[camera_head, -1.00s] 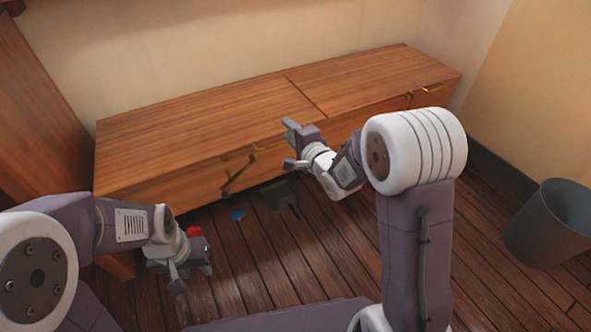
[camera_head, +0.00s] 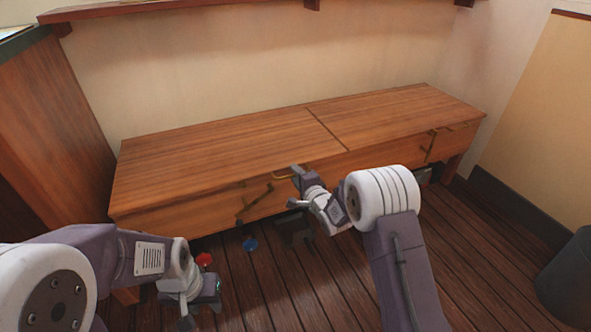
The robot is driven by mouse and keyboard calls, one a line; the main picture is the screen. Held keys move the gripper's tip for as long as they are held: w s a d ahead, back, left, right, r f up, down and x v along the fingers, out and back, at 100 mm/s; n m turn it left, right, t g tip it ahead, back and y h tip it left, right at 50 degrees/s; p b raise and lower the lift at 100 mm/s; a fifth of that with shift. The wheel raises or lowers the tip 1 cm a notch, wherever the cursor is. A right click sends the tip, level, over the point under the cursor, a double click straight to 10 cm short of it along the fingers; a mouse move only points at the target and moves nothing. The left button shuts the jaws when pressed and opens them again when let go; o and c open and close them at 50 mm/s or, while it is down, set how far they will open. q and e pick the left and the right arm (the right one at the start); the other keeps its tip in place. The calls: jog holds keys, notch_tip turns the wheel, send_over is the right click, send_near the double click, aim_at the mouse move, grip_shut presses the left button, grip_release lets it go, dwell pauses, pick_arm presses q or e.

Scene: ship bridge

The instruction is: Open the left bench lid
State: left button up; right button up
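The left bench lid (camera_head: 220,155) is a flat wooden panel on the left part of the long bench. It lies closed, with a seam between it and the right lid. A brass handle (camera_head: 281,177) sits at its front edge. My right gripper (camera_head: 296,187) is at that front edge, beside the handle, with its fingers apart. I cannot tell whether the handle lies between them. My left gripper (camera_head: 202,312) is low over the floor, in front of the bench's left end. Its fingers look apart and nothing shows between them.
The right lid (camera_head: 395,111) is closed too. A dark angled bar (camera_head: 254,204) is on the bench front. A red object (camera_head: 204,259) and a blue object (camera_head: 250,244) are near the floor by my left gripper. A grey bin (camera_head: 570,285) stands at right. A wooden shelf (camera_head: 200,8) runs above.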

jog(key=shift+w+a+f, duration=0.1)
jog(key=shift+w+f, duration=0.1)
jog(key=shift+w, duration=0.2)
grip_shut()
dwell(1.2)
